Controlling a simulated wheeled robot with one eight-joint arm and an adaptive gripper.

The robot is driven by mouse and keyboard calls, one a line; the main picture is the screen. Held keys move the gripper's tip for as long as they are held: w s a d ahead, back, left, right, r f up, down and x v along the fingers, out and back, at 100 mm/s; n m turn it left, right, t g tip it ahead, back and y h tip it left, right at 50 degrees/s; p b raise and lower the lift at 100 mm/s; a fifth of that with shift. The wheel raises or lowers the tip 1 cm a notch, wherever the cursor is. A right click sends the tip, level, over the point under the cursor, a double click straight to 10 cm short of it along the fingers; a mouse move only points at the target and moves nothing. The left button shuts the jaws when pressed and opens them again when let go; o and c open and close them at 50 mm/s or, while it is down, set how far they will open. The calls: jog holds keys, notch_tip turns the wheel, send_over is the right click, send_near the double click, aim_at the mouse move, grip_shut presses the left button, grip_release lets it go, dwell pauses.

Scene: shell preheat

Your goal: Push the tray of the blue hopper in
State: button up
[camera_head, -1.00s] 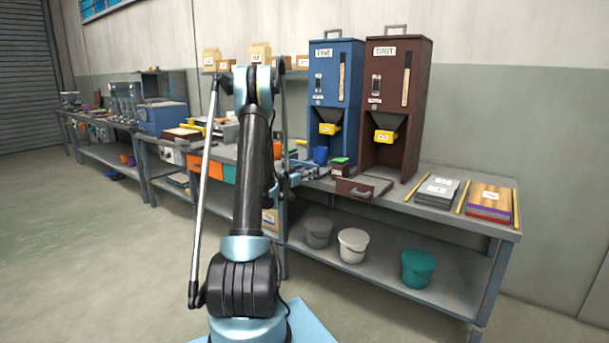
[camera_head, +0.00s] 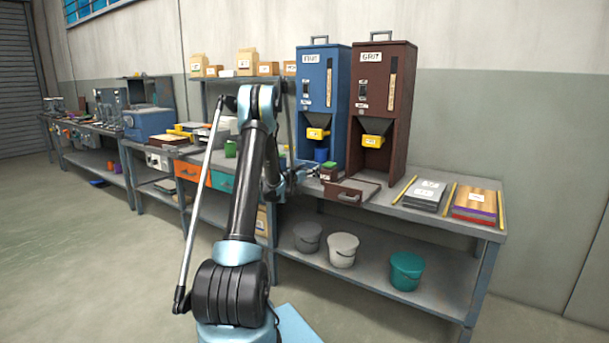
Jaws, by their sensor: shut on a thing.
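My arm reaches from the front, and my gripper (camera_head: 306,173) is low at the left front of this hopper. It looks shut on the blue hopper's tray, but the fingers are small and the tray is mostly hidden by my arm and gripper. I cannot tell how far the tray stands out.
The brown hopper (camera_head: 397,85) stands to the right, its brown-fronted tray (camera_head: 345,196) pulled out. A small green-topped box (camera_head: 329,173) sits close to my gripper's right. Grey plates (camera_head: 425,195) and wooden boards (camera_head: 474,204) lie farther right. Buckets stand on the lower shelf.

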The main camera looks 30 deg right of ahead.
jog(key=shift+w, duration=0.2)
jog(key=o, duration=1.5)
jog(key=shift+s, duration=0.1)
jog(key=v, duration=1.2)
jog(key=shift+f, duration=0.1)
